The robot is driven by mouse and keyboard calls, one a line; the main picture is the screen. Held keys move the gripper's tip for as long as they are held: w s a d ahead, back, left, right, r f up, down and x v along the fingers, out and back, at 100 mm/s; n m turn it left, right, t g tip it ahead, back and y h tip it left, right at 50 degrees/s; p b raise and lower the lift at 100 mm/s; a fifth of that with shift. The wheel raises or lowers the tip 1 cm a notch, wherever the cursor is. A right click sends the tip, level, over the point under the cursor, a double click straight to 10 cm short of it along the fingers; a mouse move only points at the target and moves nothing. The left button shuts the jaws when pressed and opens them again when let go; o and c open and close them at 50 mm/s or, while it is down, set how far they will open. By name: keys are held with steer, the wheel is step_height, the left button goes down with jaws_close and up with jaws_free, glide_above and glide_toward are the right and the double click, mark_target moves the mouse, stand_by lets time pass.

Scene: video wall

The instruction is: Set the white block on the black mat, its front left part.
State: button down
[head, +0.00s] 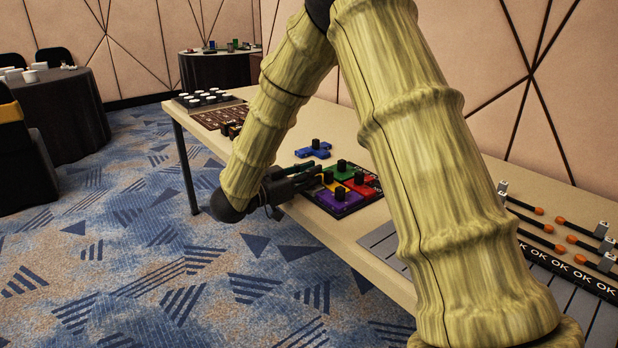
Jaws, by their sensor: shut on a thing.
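My gripper (308,176) is at the near edge of the long table, beside the colored knobbed blocks. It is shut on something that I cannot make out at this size. I cannot pick out a single white block in the head view; my arm covers part of the table.
A dark board holds purple (338,201), red (361,187), green (342,171) and yellow (329,179) knobbed blocks, close to my gripper. A blue block (313,150) lies behind. A brown tray (216,117) is farther left. Cables and a grey panel (379,240) are at right.

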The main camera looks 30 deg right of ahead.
steer(key=shift+r, duration=0.15)
steer(key=c, duration=1.4)
jaws_free()
steer(key=shift+a, duration=0.45)
steer(key=a, duration=0.3)
steer(key=a+p, duration=0.1)
steer(key=a, duration=0.3)
steer(key=s+a+p, duration=0.1)
steer(key=a, duration=0.3)
